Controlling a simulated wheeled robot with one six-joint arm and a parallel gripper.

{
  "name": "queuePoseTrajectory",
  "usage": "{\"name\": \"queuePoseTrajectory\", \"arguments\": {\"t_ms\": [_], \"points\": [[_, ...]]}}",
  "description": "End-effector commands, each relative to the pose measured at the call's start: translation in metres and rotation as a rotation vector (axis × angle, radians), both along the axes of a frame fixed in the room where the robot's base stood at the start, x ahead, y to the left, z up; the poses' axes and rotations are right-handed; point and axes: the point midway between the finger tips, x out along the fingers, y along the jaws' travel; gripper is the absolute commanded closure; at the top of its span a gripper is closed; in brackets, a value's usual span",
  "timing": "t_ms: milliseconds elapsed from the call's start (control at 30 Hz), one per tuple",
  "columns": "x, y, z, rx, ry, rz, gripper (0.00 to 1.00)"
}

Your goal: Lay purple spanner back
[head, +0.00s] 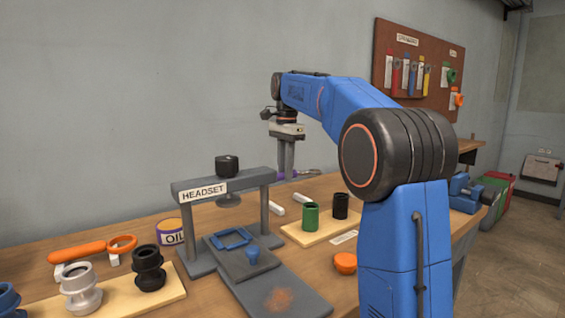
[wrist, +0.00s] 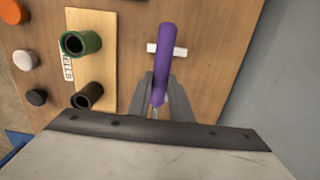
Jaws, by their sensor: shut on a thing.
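The purple spanner (wrist: 165,60) is between the fingers of my gripper (wrist: 160,98), which is shut on its handle. In the head view the gripper (head: 286,172) hangs at the back of the bench with the spanner (head: 306,173) level beneath it, its metal ring end pointing right. Two white rests, one nearer (head: 275,208) and one beyond (head: 303,198), stand on the bench below the spanner, which looks clear above them. In the wrist view the purple handle crosses over one white rest (wrist: 152,48); the other is hidden.
A wooden board (head: 323,226) with a green cup (head: 310,217) and a black cup (head: 341,206) stands close by. The grey headset press (head: 222,187) is at left. An orange spanner (head: 80,252) lies on its own rests. A tool board (head: 421,72) hangs behind.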

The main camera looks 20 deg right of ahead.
Motion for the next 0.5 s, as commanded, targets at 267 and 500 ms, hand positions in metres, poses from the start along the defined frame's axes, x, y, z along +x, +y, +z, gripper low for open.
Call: {"name": "queuePoseTrajectory", "arguments": {"t_ms": [267, 500], "points": [[0.0011, -0.0025, -0.0052, 0.0, 0.0, -0.005, 1.0], [0.0012, -0.0023, -0.0058, 0.0, 0.0, -0.005, 1.0]]}}
